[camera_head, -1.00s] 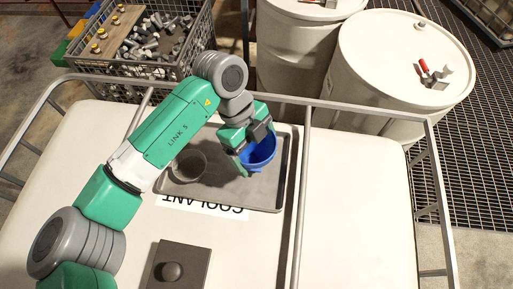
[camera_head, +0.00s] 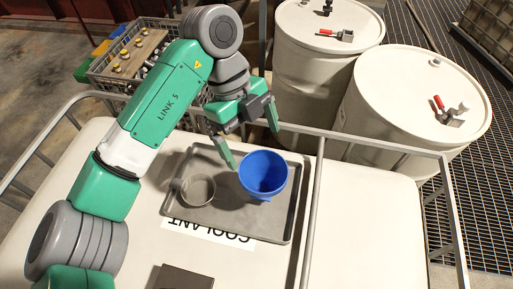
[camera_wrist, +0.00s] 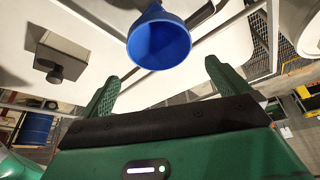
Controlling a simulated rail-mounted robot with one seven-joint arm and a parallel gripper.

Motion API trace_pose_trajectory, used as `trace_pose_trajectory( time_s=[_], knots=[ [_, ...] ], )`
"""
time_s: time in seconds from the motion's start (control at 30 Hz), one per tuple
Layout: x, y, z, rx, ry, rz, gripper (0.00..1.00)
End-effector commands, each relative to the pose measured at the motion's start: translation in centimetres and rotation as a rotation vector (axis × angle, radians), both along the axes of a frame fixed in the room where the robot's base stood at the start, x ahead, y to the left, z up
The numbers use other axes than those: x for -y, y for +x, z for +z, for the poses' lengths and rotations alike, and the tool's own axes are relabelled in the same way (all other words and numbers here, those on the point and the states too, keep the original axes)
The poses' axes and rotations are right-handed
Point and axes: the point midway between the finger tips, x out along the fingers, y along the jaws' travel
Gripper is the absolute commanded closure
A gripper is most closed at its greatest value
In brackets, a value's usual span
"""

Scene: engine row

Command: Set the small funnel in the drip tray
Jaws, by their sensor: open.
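The blue funnel (camera_head: 263,173) stands mouth up over the right part of the grey drip tray (camera_head: 232,219); its lower part is hidden by its own wide cone in the head view. My gripper (camera_head: 253,148) is open and empty, above and behind the funnel, with its fingers apart from it. In the wrist view the funnel (camera_wrist: 160,44) shows beyond the open fingertips (camera_wrist: 160,72), between them and clear of both.
A grey round cup (camera_head: 197,190) sits in the tray left of the funnel. A dark block with a knob (camera_wrist: 60,57) lies on the white tank top. Metal rails (camera_head: 312,205) cross it. Drums (camera_head: 415,95) and a wire basket (camera_head: 110,72) stand behind.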

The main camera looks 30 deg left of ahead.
Motion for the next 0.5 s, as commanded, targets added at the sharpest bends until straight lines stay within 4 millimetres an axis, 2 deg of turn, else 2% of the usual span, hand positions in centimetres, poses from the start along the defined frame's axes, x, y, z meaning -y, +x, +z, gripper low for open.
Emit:
trace_pose_trajectory(
  time_s=[0.27,0.33,0.37,0.43,0.47,0.5],
  knots=[
    [0.1,0.1,0.0,0.002,0.0,0.0,0.0],
    [1.6,0.9,0.1,0.037,0.003,0.01,0.0],
    [3.0,1.8,0.2,0.071,0.003,0.024,0.0],
    [8.2,4.6,1.2,0.208,-0.015,0.093,0.0],
    [11.2,6.0,2.2,0.291,-0.04,0.144,0.0],
    [15.3,7.7,4.1,0.413,-0.1,0.233,0.0]
  ],
)
